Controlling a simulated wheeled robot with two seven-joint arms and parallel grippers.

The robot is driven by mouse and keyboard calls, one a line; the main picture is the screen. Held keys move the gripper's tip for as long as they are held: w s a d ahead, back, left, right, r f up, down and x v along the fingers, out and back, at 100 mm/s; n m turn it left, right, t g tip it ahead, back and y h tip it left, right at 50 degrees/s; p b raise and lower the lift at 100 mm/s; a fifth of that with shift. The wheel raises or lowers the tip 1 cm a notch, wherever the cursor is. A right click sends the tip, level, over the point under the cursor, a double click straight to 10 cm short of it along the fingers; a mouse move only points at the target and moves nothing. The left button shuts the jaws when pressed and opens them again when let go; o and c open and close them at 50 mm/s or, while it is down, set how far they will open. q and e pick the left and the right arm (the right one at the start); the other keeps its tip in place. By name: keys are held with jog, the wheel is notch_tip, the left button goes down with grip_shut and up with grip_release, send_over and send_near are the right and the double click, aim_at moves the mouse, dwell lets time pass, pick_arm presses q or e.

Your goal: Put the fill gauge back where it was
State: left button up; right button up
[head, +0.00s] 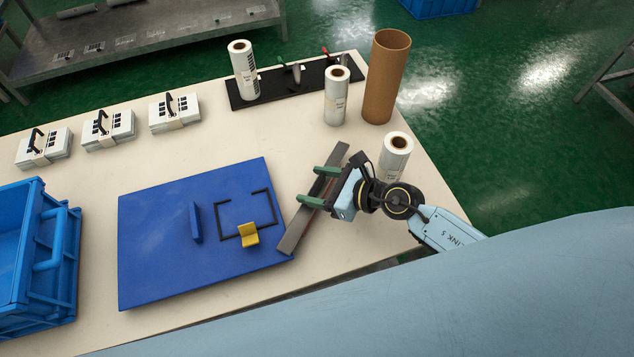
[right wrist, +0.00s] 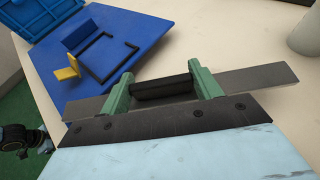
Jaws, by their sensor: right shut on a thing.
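My right gripper (head: 318,187) is shut on a long flat grey bar (head: 295,236), which I take for the fill gauge. The bar lies slantwise over the right edge of the blue board (head: 150,260). In the right wrist view, the green fingers (right wrist: 162,88) close on a black grip in the middle of the bar (right wrist: 255,78). Whether the bar touches the table or board is unclear. The board carries a black outline (head: 219,222), a blue upright block (head: 195,222) and a yellow block (head: 249,235). My left gripper is out of view.
A black mat (head: 270,88) at the back holds a white roll (head: 243,72) and small tools. More rolls (head: 337,100) and a cardboard tube (head: 385,80) stand at the right. White strapped stacks (head: 108,128) line the left. A blue crate (head: 20,270) stands left of the board.

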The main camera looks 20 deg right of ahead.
jog(key=o, duration=1.2)
jog(key=shift+f, duration=0.1)
jog(key=shift+c, duration=0.2)
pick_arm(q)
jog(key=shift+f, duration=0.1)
pick_arm(e)
jog(key=shift+r+p, duration=0.4)
jog(key=shift+r, duration=0.15)
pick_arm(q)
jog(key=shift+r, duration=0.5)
pick_arm(e)
jog(key=v, duration=1.2)
